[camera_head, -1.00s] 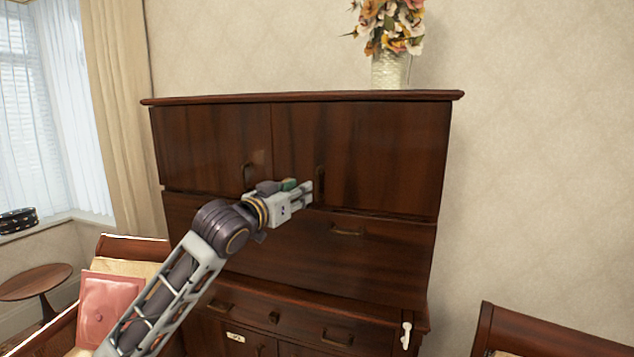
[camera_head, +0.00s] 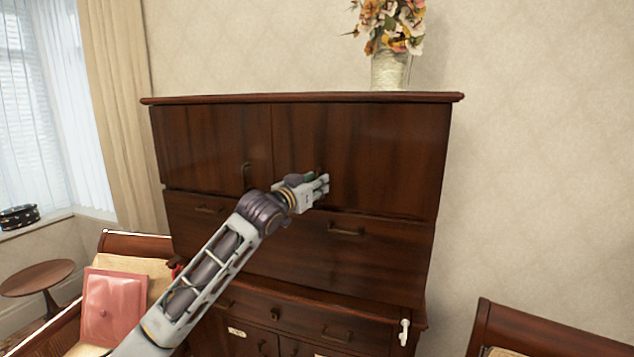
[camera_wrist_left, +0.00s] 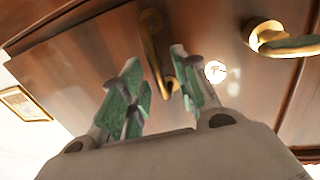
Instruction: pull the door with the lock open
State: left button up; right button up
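A dark wooden cabinet has two upper doors, the left one (camera_head: 210,145) and the right one (camera_head: 375,155), both shut. My left gripper (camera_head: 324,185) is in front of the right upper door near its inner edge, covering much of that door's handle. In the left wrist view, my left gripper (camera_wrist_left: 160,95) is open. A brass handle (camera_wrist_left: 152,45) shows between its fingers; contact cannot be told. A bright round spot (camera_wrist_left: 215,72) on the wood beside the right finger may be the lock or a reflection. My right gripper is not in view.
The left upper door has a handle (camera_head: 246,176). Below is a wide panel with a handle (camera_head: 346,231), then drawers. A flower vase (camera_head: 390,70) stands on the cabinet top. Chairs stand left (camera_head: 135,245) and right (camera_head: 545,330). A small white object (camera_head: 404,332) is at the cabinet's lower right.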

pick_arm(q)
jog(key=shift+w+d, duration=0.25)
jog(key=shift+w, duration=0.2)
jog(key=shift+c, duration=0.5)
grip_shut()
